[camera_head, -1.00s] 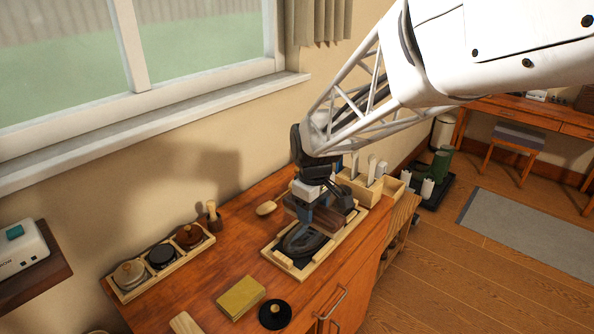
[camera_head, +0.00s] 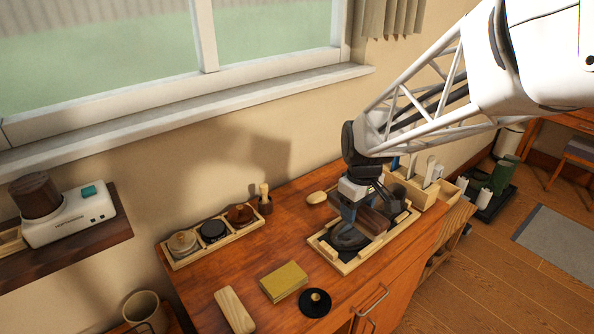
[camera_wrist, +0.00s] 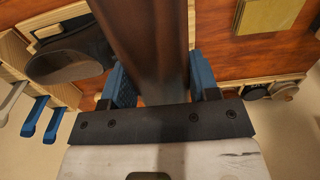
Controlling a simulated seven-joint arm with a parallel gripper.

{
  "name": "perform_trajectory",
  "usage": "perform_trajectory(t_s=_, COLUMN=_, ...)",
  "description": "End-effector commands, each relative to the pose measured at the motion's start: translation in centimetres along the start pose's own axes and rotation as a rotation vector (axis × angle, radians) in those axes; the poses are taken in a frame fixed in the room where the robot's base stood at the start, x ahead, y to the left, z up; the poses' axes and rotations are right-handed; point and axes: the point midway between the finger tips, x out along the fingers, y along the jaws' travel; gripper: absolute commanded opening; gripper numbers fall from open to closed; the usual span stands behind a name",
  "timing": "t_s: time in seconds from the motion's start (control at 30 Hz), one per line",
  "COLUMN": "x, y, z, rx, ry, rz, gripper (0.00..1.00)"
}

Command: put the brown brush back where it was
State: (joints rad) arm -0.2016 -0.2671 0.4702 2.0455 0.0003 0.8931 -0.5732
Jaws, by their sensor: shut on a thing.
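My gripper (camera_head: 360,208) is shut on the brown brush (camera_head: 375,221), a dark brown wooden block. The brush also shows in the wrist view (camera_wrist: 150,50), between the two blue fingers (camera_wrist: 160,82). My gripper and the brush are over a light wooden tray (camera_head: 345,269) on the orange-brown wooden counter. A dark, rounded object (camera_head: 349,238) lies in the tray's near part, partly hidden by the brush. The far part of the tray is partly covered by my gripper. I cannot tell whether the brush touches the tray.
A wooden holder (camera_head: 433,197) with upright tools stands just behind the tray. Left of the tray are a yellow block (camera_head: 284,281), a black knobbed disc (camera_head: 315,302) and a rack of lidded jars (camera_head: 213,245). A small wooden oval (camera_head: 316,198) lies behind.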

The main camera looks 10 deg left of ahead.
Motion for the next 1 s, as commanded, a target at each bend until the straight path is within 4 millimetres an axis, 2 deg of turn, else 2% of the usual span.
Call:
perform_trajectory(t_s=0.5, x=3.1, y=-9.2, z=-1.4, rx=-0.009, ry=0.0, rz=-0.001, gripper=0.36)
perform_trajectory(t_s=1.0, x=6.2, y=-18.2, z=-0.8, rx=-0.013, ry=0.0, rz=-0.002, gripper=0.36)
